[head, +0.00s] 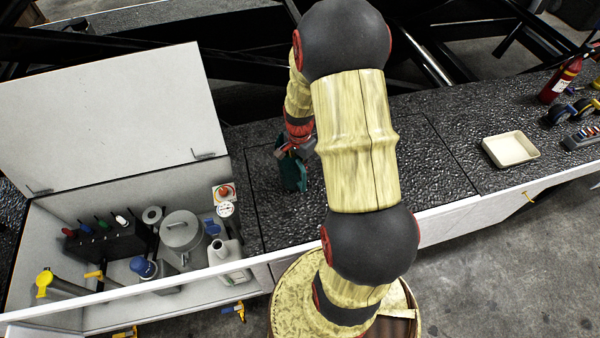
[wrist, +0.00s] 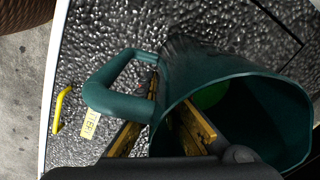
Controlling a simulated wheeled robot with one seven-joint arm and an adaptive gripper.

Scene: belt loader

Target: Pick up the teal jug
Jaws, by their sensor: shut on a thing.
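The teal jug (head: 292,170) is on or just above the dark speckled counter, partly hidden by my arm in the head view. In the wrist view the jug (wrist: 225,75) fills the right side, with its open mouth facing the camera and its handle to the left. A small yellow label (wrist: 91,123) hangs by the handle. My gripper (wrist: 175,125) is shut on the jug, with one yellow finger outside the wall by the handle and the other inside the mouth. I cannot tell whether the jug's base touches the counter.
An open white bin (head: 90,311) with a raised lid (head: 110,115) stands at left, holding a grey pot (head: 181,232), a white bottle (head: 229,258) and tools. A cream tray (head: 510,149) and a red extinguisher (head: 561,80) are at right. The counter between is mostly clear.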

